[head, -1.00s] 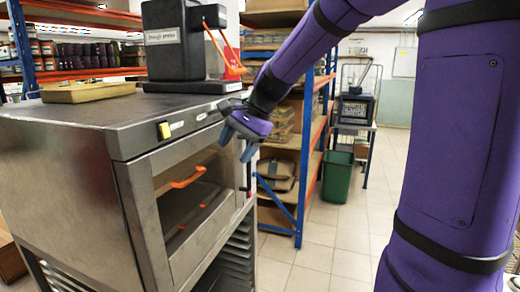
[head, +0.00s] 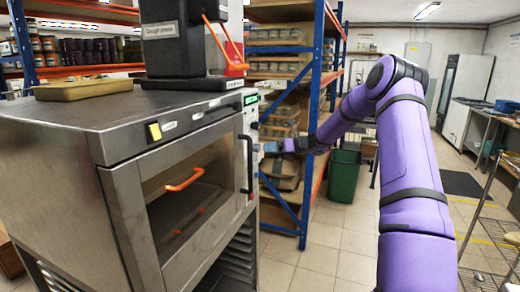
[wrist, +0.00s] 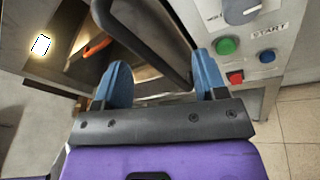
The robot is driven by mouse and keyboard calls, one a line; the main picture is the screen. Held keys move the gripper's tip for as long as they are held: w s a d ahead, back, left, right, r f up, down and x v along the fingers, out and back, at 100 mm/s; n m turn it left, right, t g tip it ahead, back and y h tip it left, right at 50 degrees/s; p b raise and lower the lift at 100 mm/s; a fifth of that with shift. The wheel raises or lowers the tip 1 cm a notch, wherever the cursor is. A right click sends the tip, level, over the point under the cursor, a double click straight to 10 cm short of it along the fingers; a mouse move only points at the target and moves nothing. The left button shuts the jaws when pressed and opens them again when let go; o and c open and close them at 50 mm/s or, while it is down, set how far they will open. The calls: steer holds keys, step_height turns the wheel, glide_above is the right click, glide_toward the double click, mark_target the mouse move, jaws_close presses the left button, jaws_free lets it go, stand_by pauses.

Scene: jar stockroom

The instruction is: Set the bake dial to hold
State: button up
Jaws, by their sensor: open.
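The steel oven (head: 120,190) stands at the left with its control panel (head: 251,118) on the right part of its front. In the wrist view a grey dial (wrist: 240,10) sits at the top edge, partly cut off. Its setting and marks cannot be read, so I cannot tell whether it is the bake dial. Below it are a green button (wrist: 226,46), a red button (wrist: 235,77) and a blue button (wrist: 267,56) near a START label. My gripper (wrist: 163,80) has its blue fingers wide apart with nothing between them. In the head view my gripper (head: 281,147) is right of the panel.
A dark door handle (wrist: 155,40) crosses in front of my fingers in the wrist view. A black dough press (head: 180,45) and a tan tray (head: 85,91) are on the oven top. Shelving and a green bin (head: 343,176) stand behind.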

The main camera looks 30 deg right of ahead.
mark_target(259, 149)
steer(key=w+d+f+m+t, duration=0.3)
steer(key=d+f+m+t, duration=0.15)
steer(key=d, duration=0.35)
steer(key=shift+m+g+h, duration=0.25)
steer(key=shift+g+h, duration=0.05)
steer(key=shift+g, duration=0.15)
steer(key=x, duration=1)
steer(key=shift+w+a+r, duration=0.15)
steer(key=shift+a+r, duration=0.15)
steer(key=shift+a, duration=0.05)
steer(key=c, duration=0.9)
